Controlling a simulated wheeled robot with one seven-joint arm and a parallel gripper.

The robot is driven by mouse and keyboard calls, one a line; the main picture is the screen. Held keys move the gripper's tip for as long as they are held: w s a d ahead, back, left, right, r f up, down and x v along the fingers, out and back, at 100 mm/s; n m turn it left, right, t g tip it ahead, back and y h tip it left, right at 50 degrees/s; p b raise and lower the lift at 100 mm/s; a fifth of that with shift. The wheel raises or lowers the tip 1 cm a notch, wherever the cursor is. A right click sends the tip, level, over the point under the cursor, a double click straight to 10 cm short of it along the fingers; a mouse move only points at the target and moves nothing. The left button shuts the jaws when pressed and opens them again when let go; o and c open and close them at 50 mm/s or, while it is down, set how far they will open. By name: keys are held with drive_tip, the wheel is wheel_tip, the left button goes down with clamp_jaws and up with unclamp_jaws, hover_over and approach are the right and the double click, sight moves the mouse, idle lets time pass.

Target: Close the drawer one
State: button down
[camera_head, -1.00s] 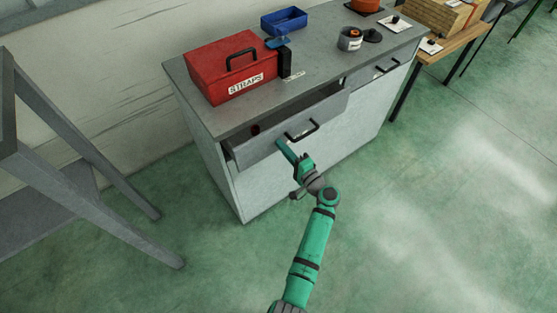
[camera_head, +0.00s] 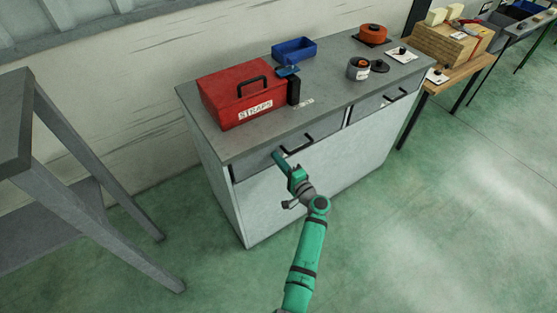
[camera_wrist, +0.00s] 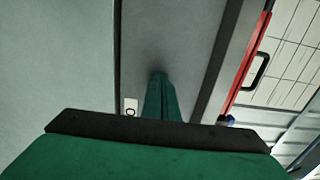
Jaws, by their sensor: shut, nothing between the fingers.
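The left drawer (camera_head: 258,164) of the grey cabinet, which I take to be drawer one, has a black bar handle (camera_head: 297,145). Its front looks flush or almost flush with the cabinet; a thin dark line shows at its left end, and I cannot tell if a small gap is left. My gripper (camera_head: 277,155) is shut and empty, its tip at the drawer front just left of the handle. In the wrist view the shut fingers (camera_wrist: 160,90) point at the grey drawer front (camera_wrist: 175,35) and seem to touch it.
A red STRAPS toolbox (camera_head: 247,94), a blue bin (camera_head: 294,49) and a grey can (camera_head: 358,68) stand on the cabinet top (camera_head: 325,95). A second drawer (camera_head: 370,105) is at right. A grey table (camera_head: 70,150) stands at left. The floor in front is clear.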

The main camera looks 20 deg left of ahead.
drive_tip(key=shift+w+a+r, duration=0.1)
drive_tip(key=shift+a+r, duration=0.05)
drive_tip(key=shift+a, duration=0.25)
drive_tip(key=v, duration=1.5)
drive_tip(key=shift+w+f, duration=0.1)
drive_tip(key=shift+f, duration=0.1)
drive_tip(key=s+d+f+h, duration=0.3)
drive_tip(key=s+f+h, duration=0.1)
drive_tip(key=s+f, duration=0.45)
drive_tip(key=s+d+f+h, duration=0.3)
drive_tip(key=s+f+h, duration=0.1)
drive_tip(key=s+f, duration=0.4)
drive_tip(key=s+d+r+h, duration=0.2)
drive_tip(key=s+d+h, duration=0.1)
drive_tip(key=s, duration=0.6)
drive_tip(key=s+d+r+n+t+h, duration=0.2)
drive_tip(key=s+d+r+n+h, duration=0.15)
drive_tip(key=s+r, duration=0.65)
drive_tip(key=s+a+r+n+t, duration=0.1)
drive_tip(key=s+r+n, duration=0.1)
drive_tip(key=s+r, duration=0.2)
drive_tip(key=s+r+n+t, duration=0.1)
drive_tip(key=s+r, duration=0.3)
drive_tip(key=r, duration=0.5)
drive_tip(key=shift+s+a+n, duration=0.2)
drive_tip(key=shift+a+n, duration=0.2)
drive_tip(key=shift+n, duration=0.15)
